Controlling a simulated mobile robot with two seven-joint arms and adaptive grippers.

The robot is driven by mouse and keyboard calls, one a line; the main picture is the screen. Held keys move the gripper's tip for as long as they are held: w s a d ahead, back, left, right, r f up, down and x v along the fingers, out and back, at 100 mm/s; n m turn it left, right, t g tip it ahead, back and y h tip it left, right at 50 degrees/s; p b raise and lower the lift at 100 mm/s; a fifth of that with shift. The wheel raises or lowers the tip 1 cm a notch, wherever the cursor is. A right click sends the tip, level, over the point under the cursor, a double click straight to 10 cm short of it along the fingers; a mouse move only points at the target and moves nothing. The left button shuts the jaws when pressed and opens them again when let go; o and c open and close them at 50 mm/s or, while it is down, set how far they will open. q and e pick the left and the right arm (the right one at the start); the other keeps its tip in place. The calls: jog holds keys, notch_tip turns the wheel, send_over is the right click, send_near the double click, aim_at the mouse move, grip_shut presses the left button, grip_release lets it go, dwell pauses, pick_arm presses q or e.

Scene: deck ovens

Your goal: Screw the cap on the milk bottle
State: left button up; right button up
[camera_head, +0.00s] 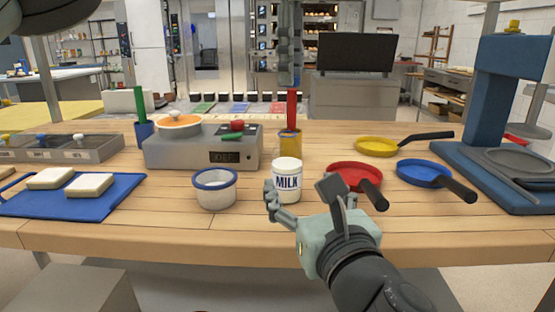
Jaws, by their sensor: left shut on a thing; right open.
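The white milk bottle (287,185), labelled MILK, stands upright near the front middle of the table. Its top is pale, and I cannot tell a separate cap from it. My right gripper (299,200) is open, low at the bottle's front right, with one finger in front of the bottle's lower left side. I cannot tell whether it touches the bottle. My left gripper (291,82) is high above and behind the bottle, shut on an upright red stick (291,108). The stick's lower end reaches the yellow cup (290,145) behind the bottle.
A white blue-rimmed pot (216,190) stands left of the bottle. Red (352,174), blue (421,172) and yellow (376,146) pans lie right. A grey cooker (190,153) and blue board (112,203) are left; a blue press (500,100) stands far right.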

aim_at(283, 156)
jog(key=shift+w+a, duration=0.15)
jog(key=shift+w, duration=0.3)
jog(key=shift+s+r, duration=0.1)
jog(key=shift+s, duration=0.1)
jog(key=x, duration=1.2)
grip_shut()
dwell(0.4)
